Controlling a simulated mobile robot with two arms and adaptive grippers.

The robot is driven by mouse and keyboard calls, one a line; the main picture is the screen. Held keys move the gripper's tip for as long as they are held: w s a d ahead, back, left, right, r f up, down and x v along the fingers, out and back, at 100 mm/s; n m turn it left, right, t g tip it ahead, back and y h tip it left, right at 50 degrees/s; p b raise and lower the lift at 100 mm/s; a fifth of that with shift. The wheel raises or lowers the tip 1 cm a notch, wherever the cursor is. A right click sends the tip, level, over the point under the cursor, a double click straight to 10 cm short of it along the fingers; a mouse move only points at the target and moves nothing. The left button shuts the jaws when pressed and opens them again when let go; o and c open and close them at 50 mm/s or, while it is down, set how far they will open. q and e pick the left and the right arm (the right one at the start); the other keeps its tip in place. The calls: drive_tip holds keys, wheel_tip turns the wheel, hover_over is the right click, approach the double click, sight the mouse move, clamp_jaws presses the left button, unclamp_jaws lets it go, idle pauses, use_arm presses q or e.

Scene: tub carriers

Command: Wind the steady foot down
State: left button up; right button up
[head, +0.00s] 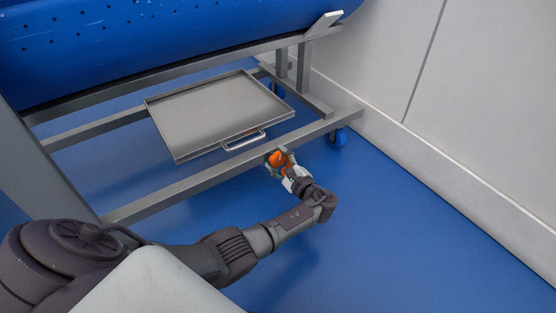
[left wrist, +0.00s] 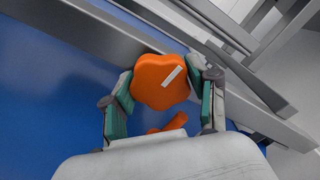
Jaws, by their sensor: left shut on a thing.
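The orange lobed hand knob (head: 277,158) of the steady foot sits beside the lower front rail of the carrier frame. In the left wrist view the knob (left wrist: 160,82) has a pale bar mark on its top. My left gripper (head: 280,163) is shut on the knob, with a green-padded finger on each side in the left wrist view (left wrist: 164,98). A second orange piece (left wrist: 168,124) shows below the knob, nearer my palm. The foot's lower end and its contact with the floor are hidden. My right gripper is not in view.
The grey carrier frame (head: 190,183) runs along close behind my gripper. A metal tray with a handle (head: 215,112) rests on it, under a blue tub (head: 150,45). A blue castor (head: 338,138) stands to the right, near the wall (head: 450,140). Blue floor in front is clear.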

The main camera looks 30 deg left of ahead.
use_arm(q)
drive_tip(key=o, duration=1.2)
drive_tip(key=shift+c, duration=0.2)
drive_tip(key=v, duration=0.7)
drive_tip(key=shift+d, duration=0.3)
drive_tip(key=shift+s, duration=0.1)
